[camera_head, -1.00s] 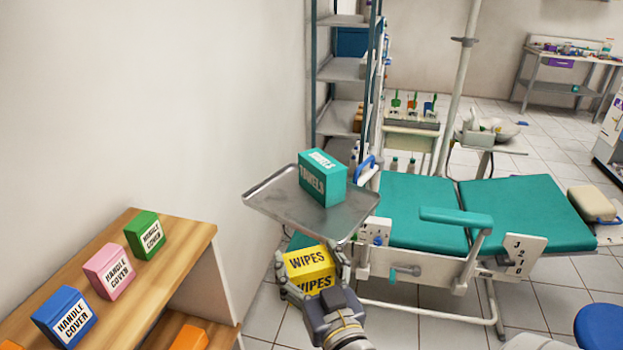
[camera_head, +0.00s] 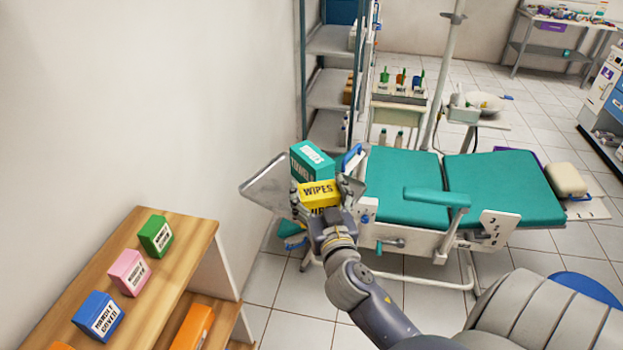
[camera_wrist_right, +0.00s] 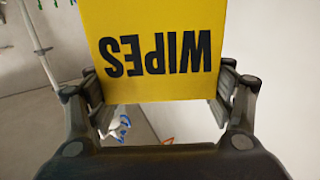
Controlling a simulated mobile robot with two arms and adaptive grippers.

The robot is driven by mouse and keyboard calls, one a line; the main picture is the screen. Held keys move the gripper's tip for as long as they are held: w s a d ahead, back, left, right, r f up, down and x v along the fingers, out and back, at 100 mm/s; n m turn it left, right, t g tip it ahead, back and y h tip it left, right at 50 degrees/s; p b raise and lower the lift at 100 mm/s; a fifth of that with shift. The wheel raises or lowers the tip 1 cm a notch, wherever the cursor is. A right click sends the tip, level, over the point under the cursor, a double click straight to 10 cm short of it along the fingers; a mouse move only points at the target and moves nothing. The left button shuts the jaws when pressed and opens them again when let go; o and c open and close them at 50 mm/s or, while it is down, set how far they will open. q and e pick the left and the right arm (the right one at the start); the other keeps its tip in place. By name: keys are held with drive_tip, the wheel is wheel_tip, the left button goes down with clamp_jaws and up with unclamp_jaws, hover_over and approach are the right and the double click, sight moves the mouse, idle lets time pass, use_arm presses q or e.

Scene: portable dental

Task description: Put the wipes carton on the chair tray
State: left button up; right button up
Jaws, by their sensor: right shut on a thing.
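The yellow wipes carton (camera_head: 319,191) is held by my right gripper (camera_head: 328,199), with a finger on each side of it. The carton also fills the upper middle of the right wrist view (camera_wrist_right: 155,50), its lettering upside down. The grey metal chair tray (camera_head: 264,187) is at the head of the dental chair, partly hidden behind the carton and gripper. A teal towels carton (camera_head: 312,160) stands on the tray, just behind the wipes carton. In the head view the wipes carton overlaps the tray; whether it touches the tray I cannot tell. My left gripper is not in view.
The teal dental chair (camera_head: 403,190) is right of the tray. A wooden shelf unit (camera_head: 185,235) with green, pink and blue handle-cover boxes is at the lower left. A metal rack (camera_head: 328,90) stands behind the tray, and a blue stool (camera_head: 590,290) at the lower right.

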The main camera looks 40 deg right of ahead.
drive_tip(key=shift+w+d+f+p, duration=0.25)
drive_tip(key=shift+w+d+f, duration=0.35)
drive_tip(key=shift+w, duration=0.45)
drive_tip(key=shift+w+d+f+p, duration=0.25)
drive_tip(key=shift+w+d+f, duration=0.15)
drive_tip(key=shift+w+f, duration=0.55)
drive_tip(key=shift+w+d+f+p, duration=0.25)
drive_tip(key=shift+w+d+f, duration=0.3)
drive_tip(key=shift+w, duration=0.6)
drive_tip(key=shift+f, duration=0.1)
drive_tip(key=o, duration=0.7)
drive_tip(key=shift+f, duration=0.1)
drive_tip(key=shift+c, duration=0.2)
drive_tip(key=o, duration=0.4)
